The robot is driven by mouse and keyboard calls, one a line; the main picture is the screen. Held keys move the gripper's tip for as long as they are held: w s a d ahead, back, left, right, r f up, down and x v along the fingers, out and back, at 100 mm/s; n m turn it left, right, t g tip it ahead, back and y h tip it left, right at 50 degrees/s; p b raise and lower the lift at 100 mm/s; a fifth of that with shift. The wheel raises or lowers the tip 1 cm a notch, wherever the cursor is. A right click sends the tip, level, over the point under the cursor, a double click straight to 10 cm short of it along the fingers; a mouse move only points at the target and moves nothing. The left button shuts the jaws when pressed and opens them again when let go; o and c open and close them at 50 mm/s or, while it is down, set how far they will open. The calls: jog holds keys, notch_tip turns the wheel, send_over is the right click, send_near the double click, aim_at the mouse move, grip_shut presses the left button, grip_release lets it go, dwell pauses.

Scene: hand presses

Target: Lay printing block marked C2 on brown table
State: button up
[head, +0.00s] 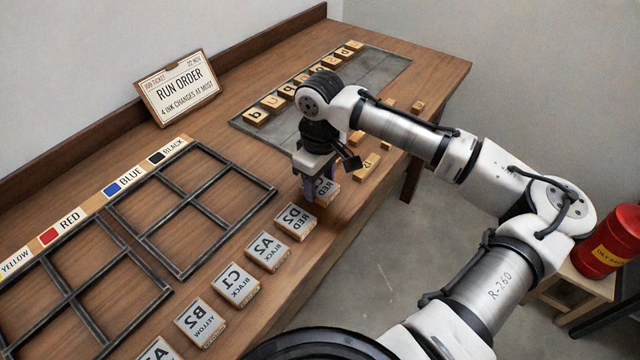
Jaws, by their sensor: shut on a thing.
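The printing block marked C2 (323,193), with a pale top and RED lettering, is at the far end of the front row of blocks. My gripper (316,190) reaches down from above and is shut on this block, hiding part of its marking. I cannot tell whether the block touches the table or is slightly above it. The brown table (350,228) runs from the lower left to the upper right.
A metal plate (380,72) carries letter blocks. Small wooden pieces (366,166) lie right of my gripper.

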aim_at(320, 186)
jog(key=shift+f, duration=0.95)
jog(key=shift+f, duration=0.15)
jog(key=o, duration=1)
notch_tip(320, 186, up, 12)
jog(key=b, duration=0.1)
jog(key=shift+r, duration=0.2)
